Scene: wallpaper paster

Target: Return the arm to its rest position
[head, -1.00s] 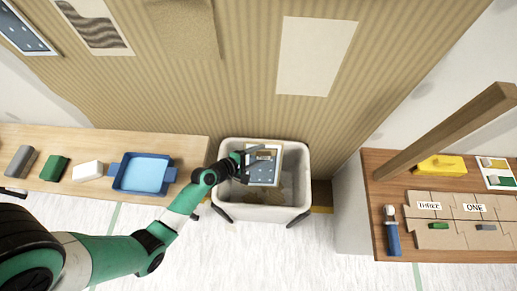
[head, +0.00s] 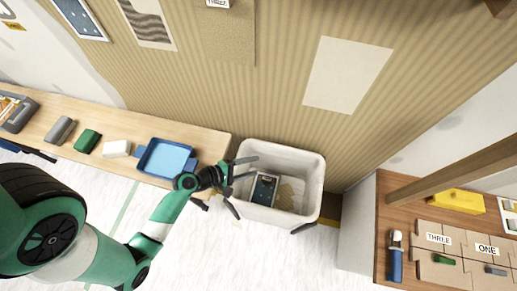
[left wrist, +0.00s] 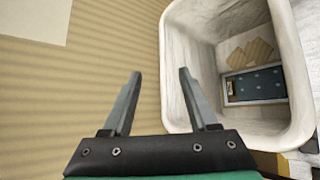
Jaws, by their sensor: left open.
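My left gripper (head: 236,176) is open and empty. In the head view it is at the left rim of the white bin (head: 320,190). In the left wrist view its two fingers (left wrist: 156,95) stand apart with nothing between them, and the bin (left wrist: 180,60) is to their right. A dark blue patterned panel (head: 264,188) lies inside the bin, apart from the gripper; it also shows in the left wrist view (left wrist: 258,85). Tan pieces (left wrist: 258,51) lie beside it. My right gripper is not in view.
A wooden table (head: 215,143) at left holds a blue tray (head: 166,158), a white block (head: 117,148), a green block (head: 88,141) and a grey one (head: 60,130). A wooden table (head: 388,210) with a post and labelled cards stands at right. The wallpapered wall (head: 280,100) is behind.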

